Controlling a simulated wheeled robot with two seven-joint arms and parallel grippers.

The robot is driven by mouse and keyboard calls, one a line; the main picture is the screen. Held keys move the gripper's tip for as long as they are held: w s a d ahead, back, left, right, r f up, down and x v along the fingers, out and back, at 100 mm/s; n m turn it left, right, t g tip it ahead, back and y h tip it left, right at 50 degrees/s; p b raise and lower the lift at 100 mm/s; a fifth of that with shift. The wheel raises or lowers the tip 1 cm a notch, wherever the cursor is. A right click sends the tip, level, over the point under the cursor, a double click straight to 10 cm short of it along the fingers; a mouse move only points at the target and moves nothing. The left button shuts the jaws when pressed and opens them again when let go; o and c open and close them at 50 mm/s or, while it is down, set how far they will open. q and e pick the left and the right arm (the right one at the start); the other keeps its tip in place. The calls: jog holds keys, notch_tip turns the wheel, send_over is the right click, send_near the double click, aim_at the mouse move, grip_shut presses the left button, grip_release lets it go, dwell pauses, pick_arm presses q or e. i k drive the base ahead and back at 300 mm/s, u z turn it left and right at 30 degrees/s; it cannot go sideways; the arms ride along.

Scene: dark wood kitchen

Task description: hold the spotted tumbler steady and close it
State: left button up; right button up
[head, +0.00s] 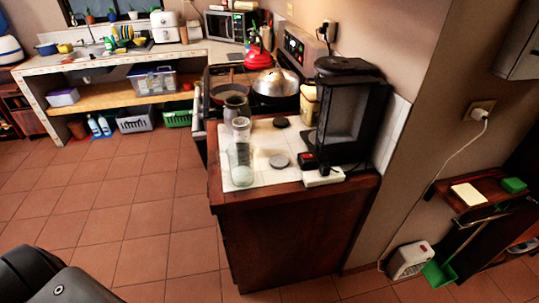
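Three tumbler-like vessels stand upright in a row near the left edge of the tiled counter (262,178). The nearest is a clear greenish tumbler (239,165). Behind it is a clear, paler tumbler (241,130), and behind that a dark grey one (236,106). Spots are too small to make out, so I cannot tell which is the spotted tumbler. A grey round disc (278,160), possibly a lid, lies right of the nearest tumbler. A dark round disc (281,122) lies farther back. Neither gripper is in view.
A black coffee machine (347,115) stands on the counter's right, with a small black-and-red item (309,161) and white block (323,177) before it. The stove with a domed pan (275,82) adjoins behind. The tiled floor (140,215) left of the counter is clear.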

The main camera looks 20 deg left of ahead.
aim_at(242, 138)
jog(key=z, duration=1.35)
jog(key=i, duration=2.1)
jog(key=u, duration=2.55)
